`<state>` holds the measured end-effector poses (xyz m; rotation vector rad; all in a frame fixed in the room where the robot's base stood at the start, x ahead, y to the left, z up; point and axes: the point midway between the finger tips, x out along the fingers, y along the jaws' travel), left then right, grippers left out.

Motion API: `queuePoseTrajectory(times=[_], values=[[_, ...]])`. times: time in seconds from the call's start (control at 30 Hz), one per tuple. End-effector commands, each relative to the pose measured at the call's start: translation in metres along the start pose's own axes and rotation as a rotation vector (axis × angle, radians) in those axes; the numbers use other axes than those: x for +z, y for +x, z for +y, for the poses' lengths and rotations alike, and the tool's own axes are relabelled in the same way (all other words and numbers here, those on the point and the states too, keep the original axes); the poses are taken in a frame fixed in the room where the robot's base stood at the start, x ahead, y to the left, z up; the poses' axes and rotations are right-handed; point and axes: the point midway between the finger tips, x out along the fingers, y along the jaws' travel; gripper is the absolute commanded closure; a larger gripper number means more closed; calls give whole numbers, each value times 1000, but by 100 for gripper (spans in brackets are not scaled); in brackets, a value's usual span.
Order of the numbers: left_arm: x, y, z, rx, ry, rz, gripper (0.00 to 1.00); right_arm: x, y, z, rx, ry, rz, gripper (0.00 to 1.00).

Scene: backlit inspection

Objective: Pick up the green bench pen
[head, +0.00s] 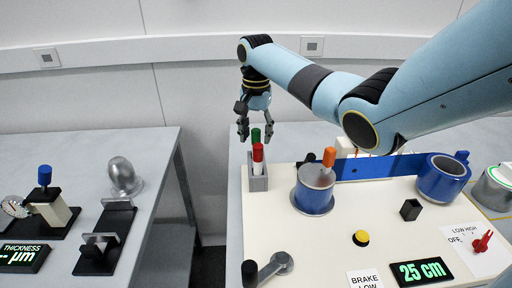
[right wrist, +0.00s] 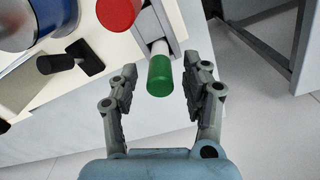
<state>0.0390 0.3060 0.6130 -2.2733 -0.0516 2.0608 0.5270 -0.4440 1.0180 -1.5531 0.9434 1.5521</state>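The green bench pen (head: 255,135) stands upright in a small grey holder (head: 258,183) at the back left corner of the cream board. My right gripper (head: 251,137) is open above and behind the holder, close to the green pen. In the right wrist view the green pen's cap (right wrist: 160,76) lies between the two spread fingers (right wrist: 163,95), with a gap on both sides. My left gripper is in neither view.
A lever (head: 268,268), yellow button (head: 361,238) and display (head: 422,271) sit nearer on the board (head: 310,240). A gap separates a left bench (head: 150,160) with gauges.

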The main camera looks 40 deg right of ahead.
Motion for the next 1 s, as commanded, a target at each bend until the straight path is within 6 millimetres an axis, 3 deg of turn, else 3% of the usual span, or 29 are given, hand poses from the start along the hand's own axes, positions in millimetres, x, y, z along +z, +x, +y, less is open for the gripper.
queuePoseTrajectory(times=[0.03, 0.33, 0.67, 1.0], values=[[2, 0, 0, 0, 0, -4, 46, 0, 0, 0, 0, 0, 0, 60], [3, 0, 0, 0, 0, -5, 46, 0, 0, 0, 0, 0, 0, 98], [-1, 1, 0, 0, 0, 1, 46, -1, -11, 0, -2, 1, 2, 99], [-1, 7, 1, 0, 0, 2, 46, -1, -78, 0, -2, 0, 2, 99]])
